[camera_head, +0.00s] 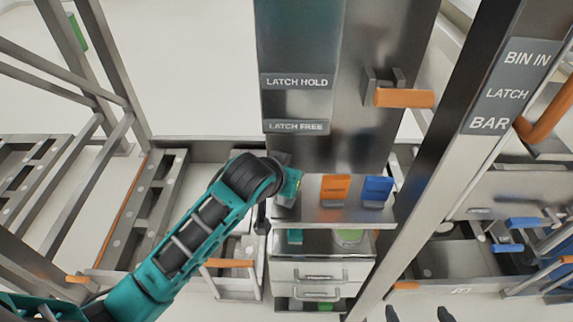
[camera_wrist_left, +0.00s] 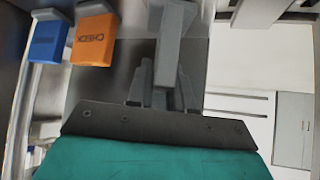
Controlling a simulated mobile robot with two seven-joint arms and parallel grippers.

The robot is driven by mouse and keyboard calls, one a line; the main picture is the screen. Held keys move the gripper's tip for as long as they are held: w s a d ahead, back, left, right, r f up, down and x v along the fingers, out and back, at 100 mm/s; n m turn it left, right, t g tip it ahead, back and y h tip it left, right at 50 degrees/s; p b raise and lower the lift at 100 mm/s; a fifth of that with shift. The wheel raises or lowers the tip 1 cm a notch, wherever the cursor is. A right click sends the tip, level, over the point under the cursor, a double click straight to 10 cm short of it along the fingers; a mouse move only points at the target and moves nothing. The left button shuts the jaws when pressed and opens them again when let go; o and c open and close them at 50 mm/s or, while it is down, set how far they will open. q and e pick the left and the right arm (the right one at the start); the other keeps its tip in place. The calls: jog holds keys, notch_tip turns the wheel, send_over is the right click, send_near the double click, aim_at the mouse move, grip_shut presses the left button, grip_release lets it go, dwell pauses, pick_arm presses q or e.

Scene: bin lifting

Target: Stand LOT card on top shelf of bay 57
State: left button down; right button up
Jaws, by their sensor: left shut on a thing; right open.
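My left gripper (camera_head: 284,201) reaches in from the left to the left end of a steel shelf (camera_head: 350,217). In the left wrist view, its fingers (camera_wrist_left: 164,98) are shut on a grey piece (camera_wrist_left: 172,22), seemingly the LOT card on its holder. No lettering on it can be read, and I cannot tell whether it touches the shelf. An orange card (camera_head: 335,187), marked CHECK in the left wrist view (camera_wrist_left: 94,40), and a blue card (camera_head: 377,188) stand to its right. My right gripper (camera_head: 418,314) is open and empty at the bottom edge.
A steel panel labelled LATCH HOLD (camera_head: 297,82) rises behind the shelf. A slanted post labelled BIN IN, LATCH, BAR (camera_head: 505,85) stands on the right. Drawers (camera_head: 318,272) lie under the shelf. An orange handle (camera_head: 404,98) sticks out above it.

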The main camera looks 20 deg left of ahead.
pick_arm(q)
jog(key=shift+f, duration=0.45)
jog(key=shift+f, duration=0.5)
jog(key=c, duration=0.9)
grip_release()
